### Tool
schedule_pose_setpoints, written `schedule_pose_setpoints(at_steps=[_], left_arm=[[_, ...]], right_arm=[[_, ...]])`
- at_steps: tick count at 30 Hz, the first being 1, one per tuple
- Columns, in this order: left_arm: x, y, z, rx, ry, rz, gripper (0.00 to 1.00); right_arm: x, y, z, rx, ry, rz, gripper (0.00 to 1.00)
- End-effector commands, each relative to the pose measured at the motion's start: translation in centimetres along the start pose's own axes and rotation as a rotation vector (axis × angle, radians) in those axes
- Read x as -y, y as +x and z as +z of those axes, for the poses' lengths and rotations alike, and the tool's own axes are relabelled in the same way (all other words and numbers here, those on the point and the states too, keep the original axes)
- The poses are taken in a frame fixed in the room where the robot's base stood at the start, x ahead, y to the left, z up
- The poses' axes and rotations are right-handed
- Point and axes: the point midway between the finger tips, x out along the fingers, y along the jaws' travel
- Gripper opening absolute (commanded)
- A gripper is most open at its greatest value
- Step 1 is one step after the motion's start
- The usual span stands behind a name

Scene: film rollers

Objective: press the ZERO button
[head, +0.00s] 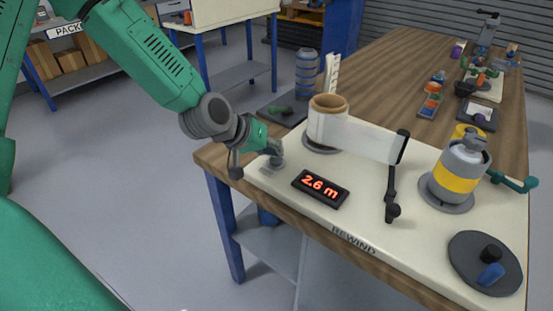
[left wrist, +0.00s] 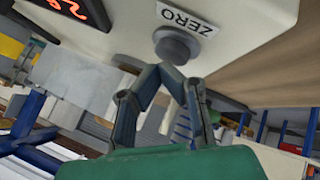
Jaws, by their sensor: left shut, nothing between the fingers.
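The ZERO button shows in the left wrist view as a round grey button (left wrist: 177,46) on a pale board, beside a white label reading ZERO (left wrist: 188,20). My left gripper (head: 275,158) is at the near left corner of the board in the head view, and hides the button there. In the left wrist view its fingertips (left wrist: 172,72) are together and empty, close to the button's edge. I cannot tell whether they touch it. A black display (head: 320,188) to the right reads 2.6 m in red. My right gripper is not in view.
The board marked REWIND (head: 353,240) lies on a wooden table (head: 385,52). Other items stand farther back.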

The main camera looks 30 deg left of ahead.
Motion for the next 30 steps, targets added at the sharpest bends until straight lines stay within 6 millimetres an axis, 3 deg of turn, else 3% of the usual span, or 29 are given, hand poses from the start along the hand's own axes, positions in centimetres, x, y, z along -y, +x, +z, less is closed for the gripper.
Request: schedule_pose_setpoints(at_steps=[30], left_arm=[[0.39, 0.57, 0.38, -0.001, 0.000, 0.001, 0.00]], right_arm=[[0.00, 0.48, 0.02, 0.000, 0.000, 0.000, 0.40]])
